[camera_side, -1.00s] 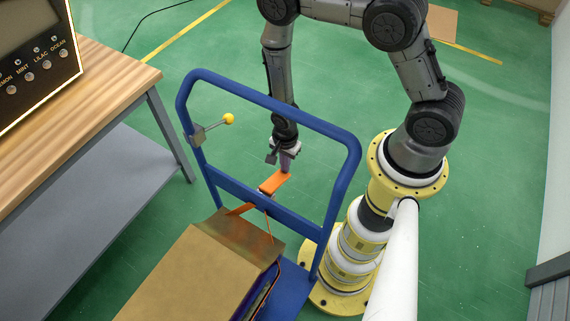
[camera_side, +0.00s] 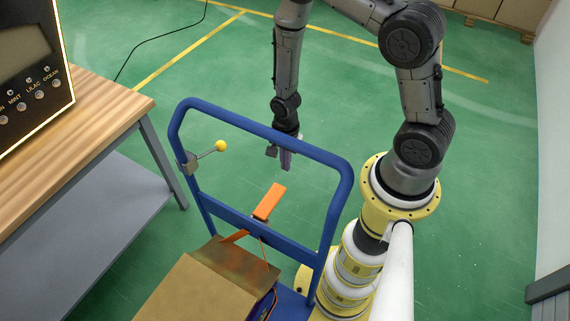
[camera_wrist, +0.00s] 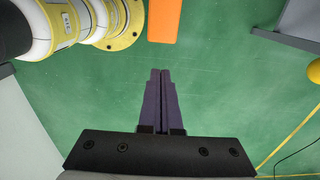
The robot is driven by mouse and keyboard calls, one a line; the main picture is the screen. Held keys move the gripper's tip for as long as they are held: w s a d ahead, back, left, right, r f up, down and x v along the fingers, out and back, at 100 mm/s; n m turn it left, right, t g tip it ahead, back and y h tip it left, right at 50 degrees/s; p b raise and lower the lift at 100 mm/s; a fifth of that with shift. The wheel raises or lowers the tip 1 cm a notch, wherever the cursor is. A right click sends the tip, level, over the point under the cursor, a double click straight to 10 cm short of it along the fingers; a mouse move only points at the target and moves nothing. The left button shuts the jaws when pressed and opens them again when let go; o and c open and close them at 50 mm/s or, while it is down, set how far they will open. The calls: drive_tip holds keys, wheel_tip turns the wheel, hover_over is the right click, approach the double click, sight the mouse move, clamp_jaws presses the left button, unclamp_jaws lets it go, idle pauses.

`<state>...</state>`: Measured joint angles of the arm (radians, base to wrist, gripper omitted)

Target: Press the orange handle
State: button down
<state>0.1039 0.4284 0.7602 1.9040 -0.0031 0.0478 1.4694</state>
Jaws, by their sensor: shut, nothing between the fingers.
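The orange handle (camera_side: 268,202) is a flat bar at the crossbar of the blue cart frame, sticking up at a slant. In the wrist view its end, the orange handle (camera_wrist: 162,20), shows at the top centre, ahead of the fingertips. My gripper (camera_side: 286,167) is above the handle and a little to its right in the side view, apart from it. In the wrist view my gripper (camera_wrist: 160,72) has its two dark fingers together with nothing between them.
The blue cart frame (camera_side: 265,133) arches around the handle, with a yellow-knobbed lever (camera_side: 220,146) on its left post. A cardboard box (camera_side: 195,290) sits on the cart. A wooden table (camera_side: 75,140) with a black button panel (camera_side: 35,85) stands at the left. Green floor is open behind.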

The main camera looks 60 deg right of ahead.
idle(0.3)
wheel_tip(320, 180, up, 6)
hover_over(279, 187)
drive_tip(key=shift+a, duration=0.4)
wheel_tip(279, 187, down, 10)
idle(0.5)
drive_tip(key=shift+d+f, duration=0.15)
drive_tip(key=shift+f, duration=1.2)
drive_tip(key=shift+d+f, duration=0.15)
drive_tip(key=shift+f, duration=1.2)
